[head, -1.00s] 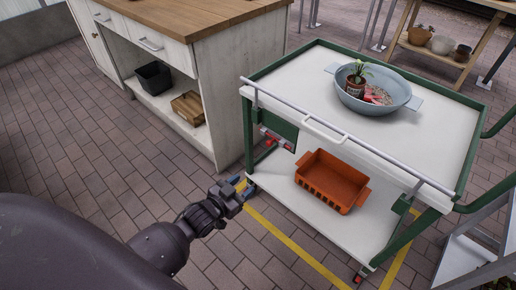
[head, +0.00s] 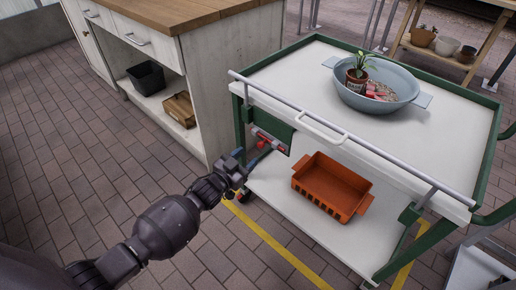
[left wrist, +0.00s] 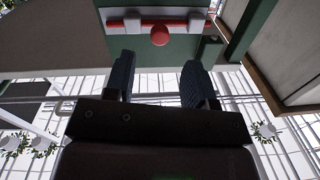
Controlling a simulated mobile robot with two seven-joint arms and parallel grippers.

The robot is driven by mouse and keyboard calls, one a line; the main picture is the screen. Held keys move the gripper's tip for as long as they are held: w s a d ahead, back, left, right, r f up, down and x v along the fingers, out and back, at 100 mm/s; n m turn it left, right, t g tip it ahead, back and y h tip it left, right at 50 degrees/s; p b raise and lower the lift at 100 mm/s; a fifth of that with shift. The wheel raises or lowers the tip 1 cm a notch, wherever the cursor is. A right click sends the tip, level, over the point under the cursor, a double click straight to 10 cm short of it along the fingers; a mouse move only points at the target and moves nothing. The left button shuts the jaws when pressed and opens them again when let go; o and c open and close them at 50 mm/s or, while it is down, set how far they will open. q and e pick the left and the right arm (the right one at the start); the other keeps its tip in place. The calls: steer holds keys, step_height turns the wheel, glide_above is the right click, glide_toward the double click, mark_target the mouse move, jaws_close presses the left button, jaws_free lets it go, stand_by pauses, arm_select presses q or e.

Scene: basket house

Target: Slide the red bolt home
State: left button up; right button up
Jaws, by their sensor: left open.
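The red bolt (head: 264,144) sits on a green plate (head: 274,128) at the left end of the cart. In the left wrist view the bolt's red rod (left wrist: 122,23) runs sideways through pale brackets, with a round red knob (left wrist: 159,36) near its middle. My left gripper (head: 244,161) is in front of the plate, a little below and left of the bolt. In the left wrist view its two fingers (left wrist: 158,78) are apart and empty, with the knob beyond and between them. My right gripper is not in view.
An orange crate (head: 306,176) stands on the cart's lower shelf. A grey-blue basin (head: 350,98) with a potted plant (head: 357,77) is on the cart top. A rail (head: 290,104) runs along its front edge. A cabinet (head: 203,95) stands behind left. Paved floor (head: 60,190) is clear.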

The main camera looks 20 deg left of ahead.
arm_select(q)
steer(key=shift+b+x, duration=0.6)
steer(key=shift+x, duration=2.35)
jaws_close()
